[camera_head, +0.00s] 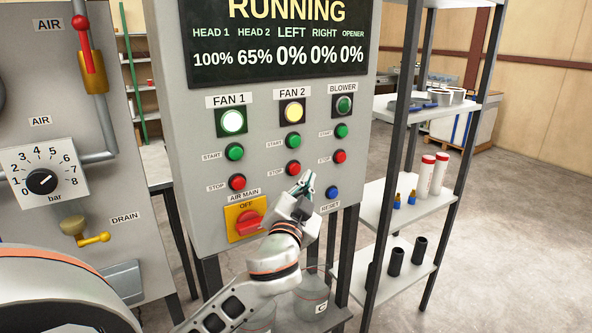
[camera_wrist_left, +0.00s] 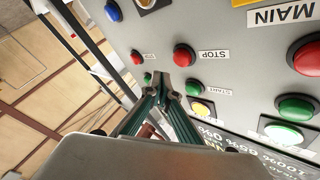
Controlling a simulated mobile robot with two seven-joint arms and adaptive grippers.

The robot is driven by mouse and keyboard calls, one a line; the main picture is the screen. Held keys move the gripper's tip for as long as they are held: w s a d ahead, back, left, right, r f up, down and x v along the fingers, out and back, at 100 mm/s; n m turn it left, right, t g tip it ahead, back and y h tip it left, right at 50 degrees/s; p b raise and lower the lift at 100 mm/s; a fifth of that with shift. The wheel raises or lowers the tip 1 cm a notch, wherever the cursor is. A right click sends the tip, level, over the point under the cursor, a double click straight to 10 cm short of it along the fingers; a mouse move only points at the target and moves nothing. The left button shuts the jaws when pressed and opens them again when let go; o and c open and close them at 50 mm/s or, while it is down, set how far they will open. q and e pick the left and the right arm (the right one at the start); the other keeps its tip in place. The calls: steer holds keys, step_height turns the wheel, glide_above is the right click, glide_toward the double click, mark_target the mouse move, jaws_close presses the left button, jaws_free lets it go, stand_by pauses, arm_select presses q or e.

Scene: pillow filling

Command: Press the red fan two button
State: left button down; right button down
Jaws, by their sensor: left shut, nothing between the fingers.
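The red fan two stop button (camera_head: 293,168) is on the grey control panel, under the green fan two start button (camera_head: 293,141) and the lit yellow fan two lamp (camera_head: 293,112). My left gripper (camera_head: 305,180) is shut and empty, just below and to the right of the red button in the head view. In the left wrist view the red button (camera_wrist_left: 184,55) is unobstructed, above the closed fingertips (camera_wrist_left: 169,88). The fingertips look apart from it, though the exact gap is hard to tell. My right gripper is not in view.
The fan one stop button (camera_head: 237,182), blower stop button (camera_head: 339,156), blue reset button (camera_head: 332,192) and red air main switch (camera_head: 249,220) surround the area. A shelf rack (camera_head: 398,205) with bottles stands right of the panel.

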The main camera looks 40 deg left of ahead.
arm_select(q)
steer(key=d, duration=0.1)
steer(key=s+d, duration=0.1)
steer(key=shift+s+d, duration=0.1)
steer(key=shift+d, duration=0.2)
stand_by(0.7)
steer(key=s+d+f+m+g+h, duration=0.1)
steer(key=s+d+f+g+h, duration=0.2)
steer(key=f, duration=1)
steer(key=s+d+f+m+g+h, duration=0.1)
steer(key=d+f+m+h, duration=0.3)
steer(key=f, duration=0.9)
steer(key=s+d+f+n+g+h, duration=0.1)
steer(key=s+d+f, duration=0.3)
steer(key=s+f, duration=0.5)
steer(key=s+d+f+n+g+h, duration=0.2)
steer(key=s+d+f, duration=0.2)
steer(key=s+f, duration=0.6)
steer(key=shift+s+d+f+n+g, duration=0.2)
steer(key=shift+s+f+n+g, duration=0.1)
steer(key=shift+f, duration=0.65)
